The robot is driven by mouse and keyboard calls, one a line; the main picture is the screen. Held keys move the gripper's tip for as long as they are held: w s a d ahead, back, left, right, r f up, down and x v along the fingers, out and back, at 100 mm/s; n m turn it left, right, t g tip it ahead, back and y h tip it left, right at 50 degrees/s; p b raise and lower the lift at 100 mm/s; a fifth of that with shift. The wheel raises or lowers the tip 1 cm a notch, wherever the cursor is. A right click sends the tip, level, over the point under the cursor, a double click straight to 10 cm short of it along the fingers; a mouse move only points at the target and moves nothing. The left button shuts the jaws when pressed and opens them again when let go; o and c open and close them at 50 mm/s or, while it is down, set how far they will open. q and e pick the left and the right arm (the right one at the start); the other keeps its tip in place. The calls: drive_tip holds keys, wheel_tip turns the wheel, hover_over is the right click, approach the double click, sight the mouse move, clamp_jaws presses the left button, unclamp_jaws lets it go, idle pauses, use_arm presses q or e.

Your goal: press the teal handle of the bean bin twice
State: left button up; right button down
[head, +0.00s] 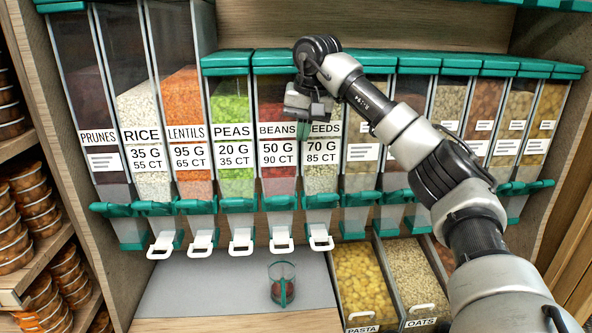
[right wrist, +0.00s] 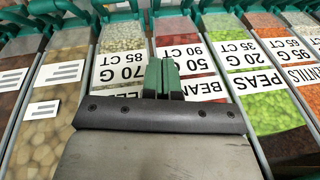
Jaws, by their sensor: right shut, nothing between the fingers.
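The bean bin (head: 273,98) is a clear bin of dark red beans labelled "BEANS 50 G 90 CT", between the peas and the seeds. Its teal handle (head: 279,202) with a white pull (head: 281,241) is at its lower front. The bin shows upside down in the right wrist view (right wrist: 177,40). A clear cup (head: 282,270) with dark red contents stands on the counter below the bean handle. My right gripper (head: 303,130) is shut and empty, in front of the bean and seed labels, well above the handle; its green fingertips are together in the right wrist view (right wrist: 163,78).
Other bins stand in a row on both sides, such as peas (head: 231,105) and lentils (head: 181,95), each with a teal handle. Open pasta (head: 362,320) and oats (head: 420,312) bins are at lower right. The grey counter (head: 215,290) is clear left of the cup.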

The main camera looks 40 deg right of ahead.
drive_tip(key=p, duration=0.2)
hover_over(294, 197)
drive_tip(key=w+d, duration=0.2)
drive_tip(key=x, duration=0.3)
drive_tip(key=s+x, duration=0.1)
drive_tip(key=x, duration=0.2)
drive_tip(key=s+x, duration=0.1)
drive_tip(key=x, duration=0.2)
drive_tip(key=shift+d+f, duration=0.25)
drive_tip(key=shift+f, duration=0.05)
drive_tip(key=f, duration=0.1)
drive_tip(key=s+a+f, duration=0.1)
drive_tip(key=shift+a+f+p, duration=0.15)
drive_tip(key=shift+f+p, duration=0.2)
drive_tip(key=shift+s+a+f, duration=0.2)
drive_tip(key=shift+f, duration=0.2)
drive_tip(key=shift+w, duration=0.1)
